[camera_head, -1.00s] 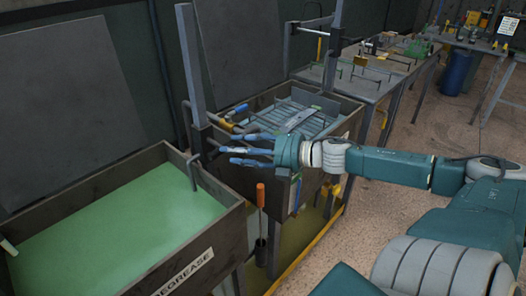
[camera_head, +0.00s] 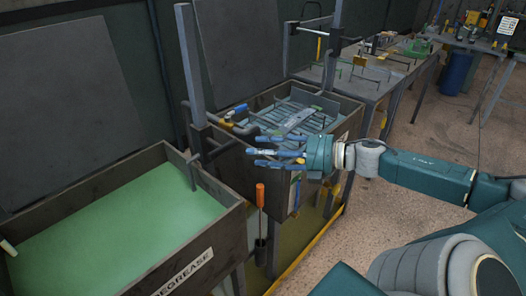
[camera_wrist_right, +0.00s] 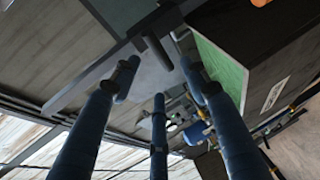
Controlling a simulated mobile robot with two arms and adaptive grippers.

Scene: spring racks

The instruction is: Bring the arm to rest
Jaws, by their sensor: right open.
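My right gripper (camera_head: 272,153) is open and empty, with its blue fingers spread and pointing left in the head view. It hovers by the front edge of the bin with the springs (camera_head: 300,112). In the right wrist view its fingers (camera_wrist_right: 158,100) reach up the picture with nothing between them. My right arm (camera_head: 425,172) comes in from the right, stretched out over the floor. My left gripper is not in view.
A tank of green liquid (camera_head: 110,225) labelled DEGREASE stands at left. A grey post (camera_head: 190,65) rises between tank and bin. An orange-handled tool (camera_head: 260,195) hangs below the gripper. A workbench (camera_head: 370,85) stands behind. Floor (camera_head: 420,120) at right is clear.

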